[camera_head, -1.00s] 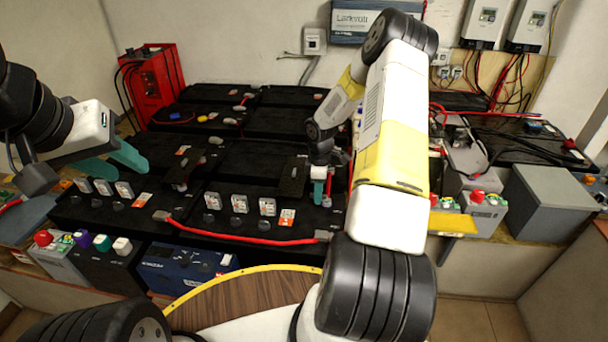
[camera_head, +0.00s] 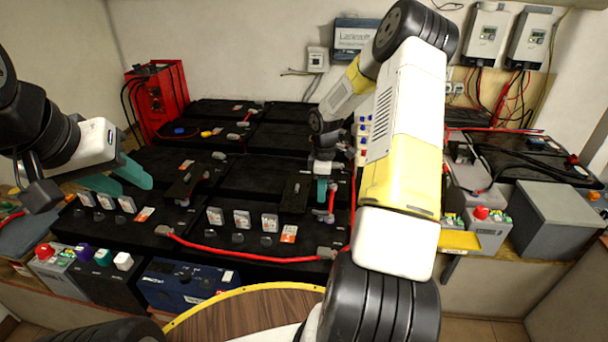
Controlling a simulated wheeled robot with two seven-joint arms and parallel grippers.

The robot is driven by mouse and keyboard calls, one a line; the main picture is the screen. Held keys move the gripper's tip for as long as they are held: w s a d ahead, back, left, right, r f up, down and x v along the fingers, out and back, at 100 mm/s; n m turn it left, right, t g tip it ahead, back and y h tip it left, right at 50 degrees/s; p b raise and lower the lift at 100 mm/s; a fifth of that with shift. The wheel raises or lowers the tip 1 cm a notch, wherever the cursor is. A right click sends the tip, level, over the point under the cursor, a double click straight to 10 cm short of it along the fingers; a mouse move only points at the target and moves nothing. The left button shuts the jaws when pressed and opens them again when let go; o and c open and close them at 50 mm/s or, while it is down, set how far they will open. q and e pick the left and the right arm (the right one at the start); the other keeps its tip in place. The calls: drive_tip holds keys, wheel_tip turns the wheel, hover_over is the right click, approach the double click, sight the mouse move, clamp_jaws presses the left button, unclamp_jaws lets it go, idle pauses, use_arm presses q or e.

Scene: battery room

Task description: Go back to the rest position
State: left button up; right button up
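My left gripper (camera_head: 134,190) comes in from the left with its two teal fingers apart. It is empty and hangs above the front left black battery. My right arm (camera_head: 408,130) fills the middle right of the view, bent at a raised elbow. My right gripper (camera_head: 321,191) points down over the middle of the battery bank, close to a dark upright plate and a red cable. Its teal fingers overlap from this angle, so their gap and anything between them are hidden.
Black batteries (camera_head: 265,173) fill the bench, with a red cable (camera_head: 235,254) along the front. A red charger (camera_head: 157,98) stands back left. A grey box (camera_head: 553,218) is at right. A round wooden top (camera_head: 245,312) is nearest me. The air above the left batteries is free.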

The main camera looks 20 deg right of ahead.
drive_tip(key=s+a+r+m+t, duration=0.1)
drive_tip(key=s+a+r+m, duration=0.15)
drive_tip(key=r, duration=0.55)
drive_tip(key=s+a+r+m+t, duration=0.1)
drive_tip(key=s+a+r, duration=0.1)
drive_tip(key=s+r, duration=0.35)
drive_tip(key=s+a+r+m+t, duration=0.1)
drive_tip(key=s+a+r+m, duration=0.1)
drive_tip(key=r, duration=0.7)
drive_tip(key=s+a+r+m+t+y, duration=0.1)
drive_tip(key=s+a+r+m, duration=0.2)
drive_tip(key=s, duration=0.5)
drive_tip(key=s+a+r+m+t+y, duration=0.1)
drive_tip(key=s+a+r+m+t, duration=0.1)
drive_tip(key=s+a+r+m, duration=0.2)
drive_tip(key=s+r, duration=0.2)
drive_tip(key=s, duration=0.2)
drive_tip(key=shift+a, duration=0.25)
